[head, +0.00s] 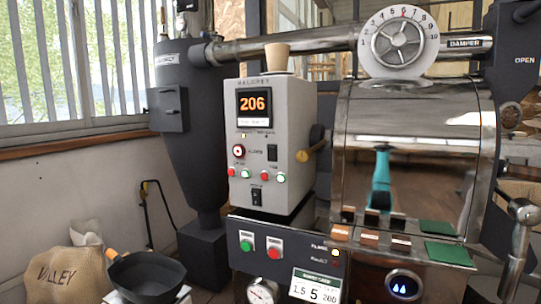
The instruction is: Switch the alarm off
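A light grey control box (263,145) stands left of the steel roaster drum, its front facing me. Its display (254,105) shows 206 in orange. Below it are a round dial with a red centre (238,151) and a black rocker switch (272,152); a small label between them may read "alarm", but is too small to be sure. A row of small red and green buttons (264,175) and a second black switch (257,196) sit lower. The switch positions cannot be told. My gripper is not in view; a teal shape reflects in the drum.
The steel drum (415,130) fills the right, with a handle (520,225) beside it. A lower dark panel (270,250) has a green and a red button. A black pan (147,275) and a sack (70,275) stand lower left. A cup (277,57) sits on the box.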

